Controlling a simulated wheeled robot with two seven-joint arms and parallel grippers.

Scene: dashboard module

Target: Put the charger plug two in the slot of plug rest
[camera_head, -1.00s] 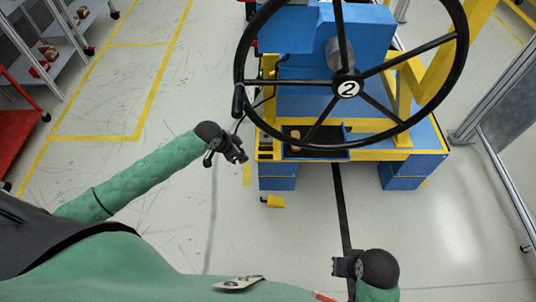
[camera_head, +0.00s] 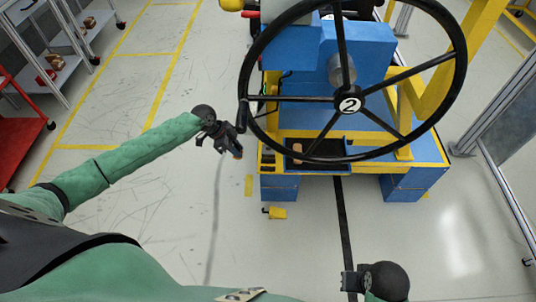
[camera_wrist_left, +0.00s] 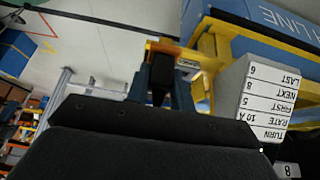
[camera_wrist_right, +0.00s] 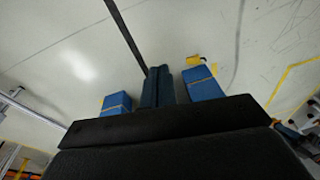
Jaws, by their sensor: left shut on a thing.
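My left gripper (camera_head: 236,151) is left of the blue and yellow bench, in front of the floor. It is shut on a small dark piece with an orange part, likely the charger plug (camera_wrist_left: 161,77), which sits between its fingers in the left wrist view. Its number cannot be read. A yellow panel with dark openings (camera_head: 267,158) is at the bench's front left corner, right of the left gripper and apart from it. I cannot tell whether this is the plug rest. My right gripper (camera_head: 349,281) is low and in front of the bench; its fingers (camera_wrist_right: 163,82) are together and empty.
A large black steering wheel (camera_head: 349,156) marked 2 hangs over the bench, its side handle close to my left gripper. A dark tray (camera_head: 330,150) holds a tan item (camera_head: 297,152). A yellow part (camera_head: 276,213) is below.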

